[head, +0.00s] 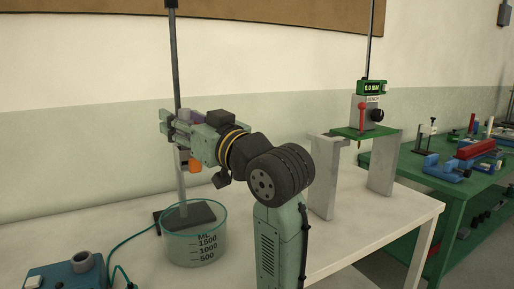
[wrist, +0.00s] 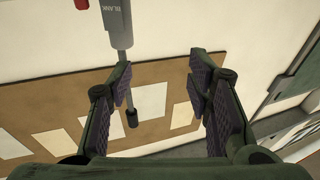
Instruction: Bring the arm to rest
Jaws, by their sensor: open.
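My gripper (head: 168,122) is raised above the white table, pointing left beside a tall dark stand rod (head: 174,60) in the head view. In the wrist view my gripper (wrist: 160,78) is open, with its two fingers well apart. A grey piece marked BLANK (wrist: 115,18) with a dark-tipped rod (wrist: 131,118) shows near the left finger, partly behind it. I cannot tell whether they touch. My arm rises from the front of the table and bends left to the gripper.
A clear beaker (head: 194,245) stands below the gripper, near the stand's dark base (head: 190,217). A blue box (head: 68,276) with a cable is at front left. A green bench (head: 425,180) lies beyond.

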